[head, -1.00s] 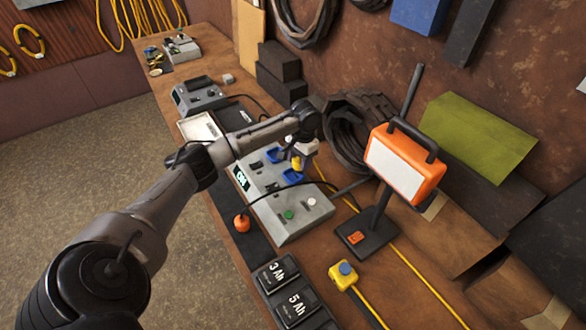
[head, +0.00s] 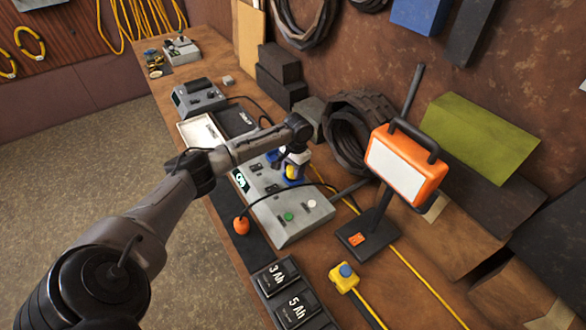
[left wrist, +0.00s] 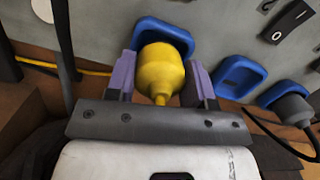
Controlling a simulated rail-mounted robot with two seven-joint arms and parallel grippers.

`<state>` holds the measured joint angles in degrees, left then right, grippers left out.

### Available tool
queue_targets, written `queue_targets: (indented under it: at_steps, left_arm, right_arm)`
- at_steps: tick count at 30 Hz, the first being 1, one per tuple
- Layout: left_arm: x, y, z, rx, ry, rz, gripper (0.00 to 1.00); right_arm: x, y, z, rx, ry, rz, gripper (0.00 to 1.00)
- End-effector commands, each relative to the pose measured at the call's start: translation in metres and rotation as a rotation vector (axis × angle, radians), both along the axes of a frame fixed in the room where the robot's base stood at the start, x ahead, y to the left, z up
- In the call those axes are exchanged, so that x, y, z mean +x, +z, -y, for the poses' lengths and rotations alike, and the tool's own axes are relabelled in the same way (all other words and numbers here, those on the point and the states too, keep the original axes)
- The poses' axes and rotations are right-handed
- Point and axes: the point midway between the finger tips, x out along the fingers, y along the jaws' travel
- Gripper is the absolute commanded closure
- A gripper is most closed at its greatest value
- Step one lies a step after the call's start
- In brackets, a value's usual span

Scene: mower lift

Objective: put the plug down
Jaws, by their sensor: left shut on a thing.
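My left gripper (head: 291,172) is over the grey control box (head: 310,226). It is shut on a yellow plug (left wrist: 161,72), which also shows small in the head view (head: 290,171). In the left wrist view the plug sits between the two purple fingers, its wide end against or just in front of a blue socket (left wrist: 152,24). The plug hides most of that socket's opening, so I cannot tell how far in it is. An empty blue socket (left wrist: 238,76) is beside it, and a grey plug with a black cable (left wrist: 294,109) is at another. My right gripper is not in view.
An orange work lamp (head: 405,165) stands right of the box. An orange plug (head: 241,225) lies on a dark mat at the front. Battery packs (head: 297,306) and a yellow box with a blue button (head: 344,277) are nearer. Coiled hose (head: 352,130) lies behind.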

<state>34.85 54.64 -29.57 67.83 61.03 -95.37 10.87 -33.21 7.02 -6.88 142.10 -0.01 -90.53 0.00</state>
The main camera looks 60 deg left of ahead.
Motion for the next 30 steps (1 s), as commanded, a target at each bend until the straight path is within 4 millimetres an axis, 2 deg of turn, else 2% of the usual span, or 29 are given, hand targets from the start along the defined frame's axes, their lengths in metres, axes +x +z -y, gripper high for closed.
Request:
queue_targets:
  at_steps: [9,10,18,26,30]
  left_arm:
    - [0.0,-0.006,0.0,-0.001,0.001,0.0,0.77]
    - [0.0,-0.007,0.0,-0.001,0.001,0.0,0.51]
    - [0.0,-0.007,0.0,0.0,0.0,0.0,0.26]
    - [0.0,-0.005,0.0,0.0,0.001,0.001,0.26]
    - [0.001,0.008,0.0,0.001,0.0,0.003,0.26]
  right_arm:
    - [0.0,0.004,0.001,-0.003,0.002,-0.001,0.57]
    - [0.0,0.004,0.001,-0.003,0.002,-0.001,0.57]
    - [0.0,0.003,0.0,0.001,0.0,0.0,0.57]
    - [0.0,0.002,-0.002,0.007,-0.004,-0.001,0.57]
    - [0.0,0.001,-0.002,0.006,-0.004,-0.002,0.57]
